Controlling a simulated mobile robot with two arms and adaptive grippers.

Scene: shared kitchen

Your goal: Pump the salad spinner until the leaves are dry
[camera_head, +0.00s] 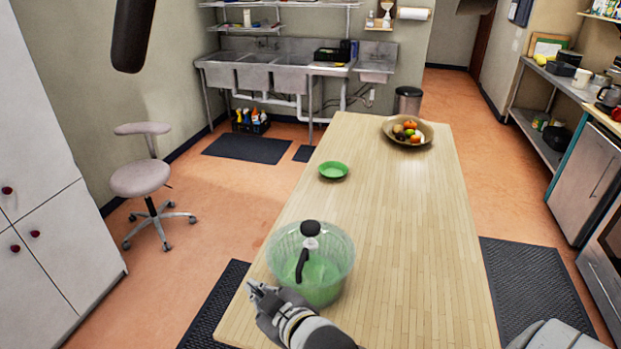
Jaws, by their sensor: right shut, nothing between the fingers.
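The salad spinner (325,285) stands upright on the near left part of the wooden table. It has a clear, greenish bowl and lid, with a black knob and a black lever on top. Green shows through its wall, but I cannot make out separate leaves. My right gripper (256,289) is at the spinner's near left side, low beside the bowl. Its fingers are together and hold nothing. I cannot tell whether it touches the bowl. My left gripper is not visible.
The wooden table (420,250) is clear to the right of the spinner. A green bowl (333,170) sits beyond it, and a fruit bowl (421,138) stands at the far end. A stool (141,178) is on the floor at left.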

